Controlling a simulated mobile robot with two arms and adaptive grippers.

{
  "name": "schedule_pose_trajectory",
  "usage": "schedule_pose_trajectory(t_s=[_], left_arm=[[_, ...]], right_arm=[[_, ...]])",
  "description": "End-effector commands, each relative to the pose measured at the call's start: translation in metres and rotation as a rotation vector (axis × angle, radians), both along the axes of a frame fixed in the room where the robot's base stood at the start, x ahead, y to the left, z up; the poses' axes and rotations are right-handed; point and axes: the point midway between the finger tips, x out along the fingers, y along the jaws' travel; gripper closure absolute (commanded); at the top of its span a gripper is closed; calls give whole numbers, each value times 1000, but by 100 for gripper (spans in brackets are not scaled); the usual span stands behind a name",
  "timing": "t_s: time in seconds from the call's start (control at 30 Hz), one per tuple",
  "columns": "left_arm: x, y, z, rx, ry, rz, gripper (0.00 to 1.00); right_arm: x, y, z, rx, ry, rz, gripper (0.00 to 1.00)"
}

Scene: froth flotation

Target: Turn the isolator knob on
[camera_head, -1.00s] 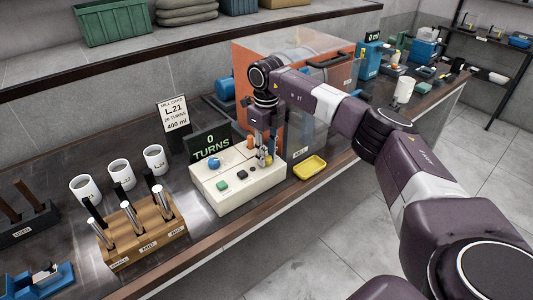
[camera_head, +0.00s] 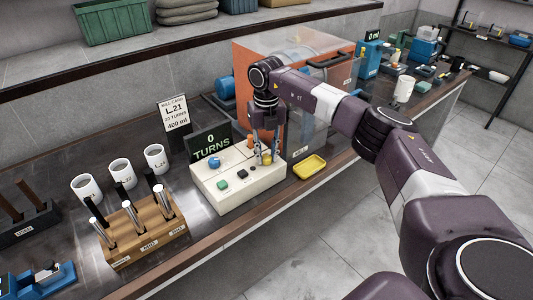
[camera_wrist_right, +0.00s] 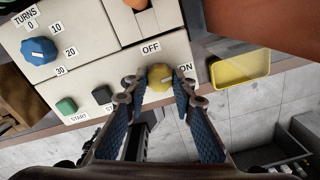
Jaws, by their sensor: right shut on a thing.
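The isolator knob (camera_wrist_right: 158,84) is yellow and round with a pale pointer mark. It sits on the cream control panel (camera_wrist_right: 112,75), between an OFF label above it and an ON label to its right. The mark lies roughly sideways, towards the ON side. My right gripper (camera_wrist_right: 157,86) is shut on the knob, one blue-padded finger on each side. In the head view my right gripper (camera_head: 265,157) is at the panel's right end and partly hides the knob. My left gripper is not in view.
The panel also carries a blue dial (camera_wrist_right: 39,50), a green START button (camera_wrist_right: 66,106) and a black button (camera_wrist_right: 102,94). A display (camera_head: 210,143) behind reads 0 TURNS. A yellow tray (camera_head: 310,167) lies right of the panel. An orange cabinet (camera_head: 270,70) stands behind.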

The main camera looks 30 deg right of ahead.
Motion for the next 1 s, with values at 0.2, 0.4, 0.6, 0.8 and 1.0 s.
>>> schedule_pose_trajectory(t_s=[0.2,0.4,0.6,0.8,1.0], left_arm=[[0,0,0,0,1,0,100],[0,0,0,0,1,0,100],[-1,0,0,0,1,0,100],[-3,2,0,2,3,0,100],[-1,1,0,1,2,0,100]], right_arm=[[3,-1,4,-1,-12,-4,100],[3,-1,4,-2,-12,-4,70],[2,-1,2,-1,-7,-2,59],[1,0,3,0,-4,-1,59],[2,0,27,1,-8,-2,59]])
